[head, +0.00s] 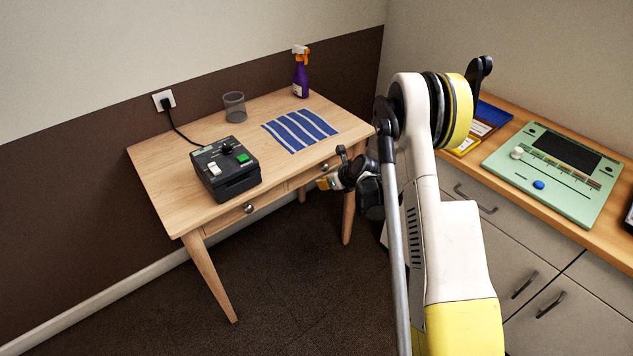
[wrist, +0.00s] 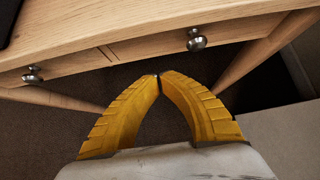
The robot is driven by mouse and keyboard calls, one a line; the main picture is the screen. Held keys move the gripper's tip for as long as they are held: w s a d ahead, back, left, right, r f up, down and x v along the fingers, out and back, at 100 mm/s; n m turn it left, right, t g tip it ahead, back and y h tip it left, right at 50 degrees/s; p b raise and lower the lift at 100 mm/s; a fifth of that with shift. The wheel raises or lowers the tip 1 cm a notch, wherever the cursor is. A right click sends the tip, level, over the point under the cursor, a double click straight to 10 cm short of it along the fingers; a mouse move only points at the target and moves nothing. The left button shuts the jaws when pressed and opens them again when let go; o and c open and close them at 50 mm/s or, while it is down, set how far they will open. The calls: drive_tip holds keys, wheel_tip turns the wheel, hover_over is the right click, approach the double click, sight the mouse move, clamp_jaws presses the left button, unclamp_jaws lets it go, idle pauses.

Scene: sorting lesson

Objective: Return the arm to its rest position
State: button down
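My gripper (wrist: 160,76) shows in the wrist view with its two yellow fingers meeting at the tips. It is shut with nothing between the fingers. In the head view my gripper (head: 324,183) is small and partly hidden by my wrist, in front of the wooden table's (head: 160,165) front edge. My arm is raised from the lower right and bends down toward the table. The wrist view shows the table's drawer fronts and knobs just beyond the fingertips, with dark floor below.
On the table stand a black control box (head: 226,171), a grey cup (head: 234,107), a purple spray bottle (head: 300,75) and a blue-striped cloth (head: 300,130). A cabinet (head: 525,240) with a green panel (head: 552,175) stands at right. Dark floor (head: 290,290) is clear in front.

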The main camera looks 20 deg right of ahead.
drive_tip(key=p+v, duration=0.3)
drive_tip(key=v, duration=0.6)
drive_tip(key=s+a+r+n+g+h, duration=0.1)
drive_tip(key=s+a+r+n, duration=0.35)
drive_tip(key=r+n, duration=0.4)
drive_tip(key=s+a+r+n, duration=0.4)
drive_tip(key=s+r+n, duration=0.15)
drive_tip(key=r, duration=0.55)
drive_tip(key=s+a+r+n+h, duration=0.1)
drive_tip(key=s+a+r+n, duration=0.1)
drive_tip(key=s+n, duration=0.7)
drive_tip(key=s+a+r+n+h, duration=0.1)
drive_tip(key=s+r+n, duration=0.3)
drive_tip(key=s+n, duration=0.5)
drive_tip(key=shift+s+a, duration=0.5)
drive_tip(key=shift+s, duration=0.45)
